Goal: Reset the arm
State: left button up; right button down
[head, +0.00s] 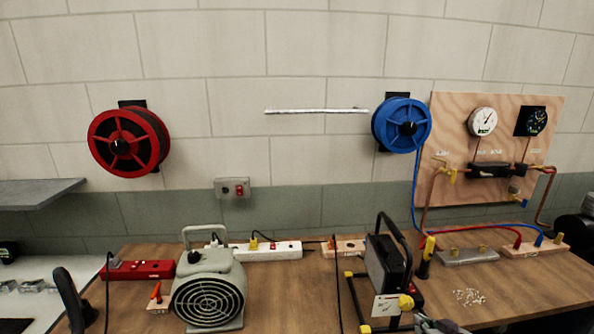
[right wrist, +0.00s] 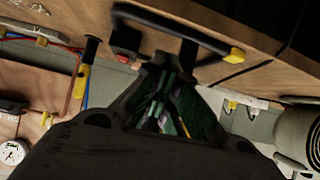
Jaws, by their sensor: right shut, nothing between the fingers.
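My right gripper (right wrist: 172,68) reaches up the middle of the right wrist view, its dark fingers shut with nothing held. In the head view, only a small grey part of what looks like my right gripper (head: 436,326) shows at the bottom edge, just right of the black work lamp (head: 388,262). I cannot tell the exact gap. My left gripper is not in view.
The wooden bench (head: 290,290) holds a grey-green fan heater (head: 208,290), a white power strip (head: 272,250), a red strip (head: 140,270) and small white pieces (head: 468,297). Red (head: 129,142) and blue (head: 401,124) reels hang on the wall beside a gauge board (head: 460,125). The bench centre is fairly clear.

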jog(key=s+a+f+g, duration=0.4)
jog(key=s+a, duration=0.2)
jog(key=s, duration=0.3)
jog(key=s+a+f+g, duration=0.35)
jog(key=s+a, duration=0.25)
jog(key=s, duration=0.4)
notch_tip(320, 180, down, 34)
jog(key=s+n+g, duration=0.1)
jog(key=s+g, duration=0.1)
jog(key=s, duration=0.1)
jog(key=s+d+f, duration=0.2)
jog(key=s+f, duration=0.7)
jog(key=s, duration=0.2)
jog(key=s+d+f+h, duration=0.1)
jog(key=s+d+f, duration=0.1)
jog(key=s+f, duration=0.7)
jog(key=shift+s+f+g, duration=0.35)
jog(key=shift+s+f, duration=0.05)
jog(key=shift+s, duration=0.45)
